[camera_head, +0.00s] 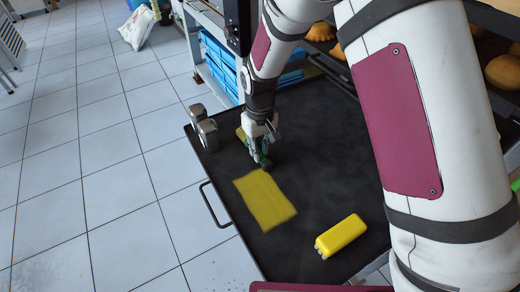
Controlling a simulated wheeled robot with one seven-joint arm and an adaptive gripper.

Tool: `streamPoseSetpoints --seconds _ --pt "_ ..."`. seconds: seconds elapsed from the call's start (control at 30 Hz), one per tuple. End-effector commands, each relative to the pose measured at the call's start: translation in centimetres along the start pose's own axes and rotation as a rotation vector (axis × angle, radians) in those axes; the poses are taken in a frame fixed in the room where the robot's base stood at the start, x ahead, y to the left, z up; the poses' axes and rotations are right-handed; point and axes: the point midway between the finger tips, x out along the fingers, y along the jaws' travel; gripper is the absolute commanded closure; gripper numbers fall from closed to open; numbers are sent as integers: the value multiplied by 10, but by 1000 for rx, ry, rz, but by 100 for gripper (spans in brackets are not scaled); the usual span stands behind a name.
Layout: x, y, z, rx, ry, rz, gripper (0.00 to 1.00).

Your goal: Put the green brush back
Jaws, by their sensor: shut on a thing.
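My gripper (261,150) points down over the far left part of the black tray-like top (310,180). It is shut on a small green thing, which looks like the green brush (254,146); the fingers hide most of it. I cannot tell whether it touches the black surface. A yellow-green patch (241,132) shows just left of the fingers; I cannot tell what it belongs to. A flat yellow rectangle (265,200) lies on the surface just nearer than the gripper, bare.
A yellow block with pale knobs (341,236) lies at the near right of the top. Two grey metal pieces (204,127) stand at the left edge. Blue crates (219,62) are behind, bread (504,72) is on racks at the right. Tiled floor lies left.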

Motion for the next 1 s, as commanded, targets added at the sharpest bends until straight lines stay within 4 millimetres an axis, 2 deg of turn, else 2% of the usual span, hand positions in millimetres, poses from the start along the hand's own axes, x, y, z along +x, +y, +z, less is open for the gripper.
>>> streamPoseSetpoints --seconds 0.03,0.07,0.1,0.13,0.43,0.57,1.0 --pt "1 0 0 0 0 0 100" --pt "1 0 0 0 0 0 76" --pt "1 0 0 0 0 0 66" --pt "1 0 0 0 0 0 62" --pt "0 0 0 1 0 0 62" --pt "-9 0 0 1 1 0 62" --pt "-94 0 0 1 2 0 62"
